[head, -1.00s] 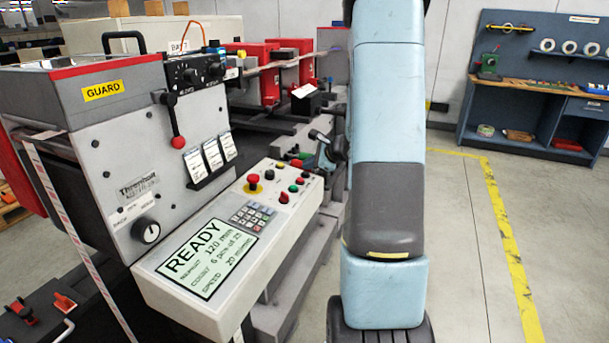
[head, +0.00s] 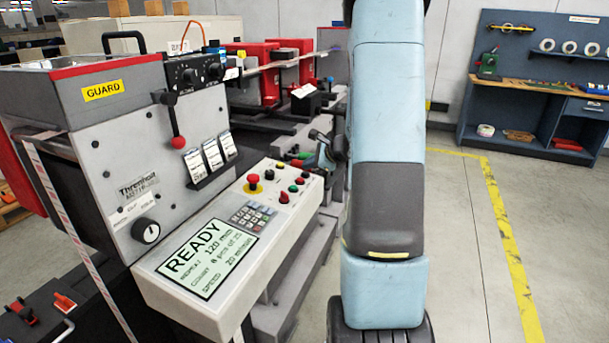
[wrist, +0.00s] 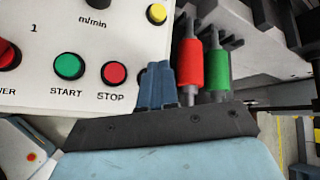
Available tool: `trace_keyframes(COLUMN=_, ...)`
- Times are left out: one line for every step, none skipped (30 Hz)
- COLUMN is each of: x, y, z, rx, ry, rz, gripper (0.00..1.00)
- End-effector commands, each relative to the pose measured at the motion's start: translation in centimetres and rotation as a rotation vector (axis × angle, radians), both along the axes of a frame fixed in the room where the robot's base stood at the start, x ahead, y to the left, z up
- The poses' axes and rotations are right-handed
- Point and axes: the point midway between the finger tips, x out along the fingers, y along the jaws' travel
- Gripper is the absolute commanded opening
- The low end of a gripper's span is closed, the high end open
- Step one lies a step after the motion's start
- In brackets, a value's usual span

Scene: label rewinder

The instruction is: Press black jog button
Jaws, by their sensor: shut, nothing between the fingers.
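The control panel (head: 245,225) of the label rewinder shows in the head view, its screen reading READY. A small black button (head: 306,174) sits at the far end of its front row, beyond a red one (head: 299,181) and a green one (head: 293,188). In the wrist view the green START button (wrist: 69,66) and red STOP button (wrist: 114,73) are plain. My gripper (wrist: 157,85) is shut and empty, just right of STOP, over the panel's edge. Its fingers cover the spot beside STOP, so the black button is mostly hidden there. I cannot tell whether they touch it.
A red mushroom button (head: 253,180) and a yellow button (wrist: 157,13) are on the same panel. Red (wrist: 190,63) and green (wrist: 217,68) handled tools stand just right of my fingers. The floor to the right is clear up to a workbench (head: 540,90).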

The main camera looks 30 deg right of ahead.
Motion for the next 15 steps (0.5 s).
trace_keyframes(x=0.0, y=0.0, z=0.0, rx=0.0, ry=0.0, rz=0.0, gripper=0.0)
trace_keyframes(x=0.0, y=0.0, z=0.0, rx=0.0, ry=0.0, rz=0.0, gripper=0.0)
trace_keyframes(x=0.0, y=0.0, z=0.0, rx=0.0, ry=0.0, rz=0.0, gripper=0.0)
trace_keyframes(x=0.01, y=0.0, z=-0.01, rx=0.0, ry=0.0, rz=0.0, gripper=0.0)
trace_keyframes(x=0.01, y=0.0, z=-0.02, rx=0.0, ry=0.0, rz=0.0, gripper=0.0)
trace_keyframes(x=0.01, y=0.01, z=-0.08, rx=0.0, ry=0.0, rz=0.0, gripper=0.0)
trace_keyframes(x=0.03, y=0.02, z=-0.13, rx=0.0, ry=0.0, rz=0.0, gripper=0.0)
trace_keyframes(x=0.03, y=0.02, z=-0.2, rx=0.0, ry=0.001, rz=0.001, gripper=0.0)
trace_keyframes(x=0.05, y=0.03, z=-0.31, rx=0.0, ry=0.001, rz=0.001, gripper=0.0)
trace_keyframes(x=0.07, y=0.04, z=-0.4, rx=0.0, ry=0.001, rz=0.001, gripper=0.0)
trace_keyframes(x=0.09, y=0.06, z=-0.49, rx=0.0, ry=0.001, rz=0.001, gripper=0.0)
trace_keyframes(x=0.11, y=0.07, z=-0.6, rx=0.0, ry=0.001, rz=0.001, gripper=0.0)
trace_keyframes(x=0.13, y=0.07, z=-0.65, rx=0.0, ry=0.001, rz=0.001, gripper=0.0)
trace_keyframes(x=0.13, y=0.08, z=-0.69, rx=0.0, ry=0.001, rz=0.001, gripper=0.0)
trace_keyframes(x=0.14, y=0.07, z=-0.71, rx=0.0, ry=0.0, rz=0.0, gripper=0.0)
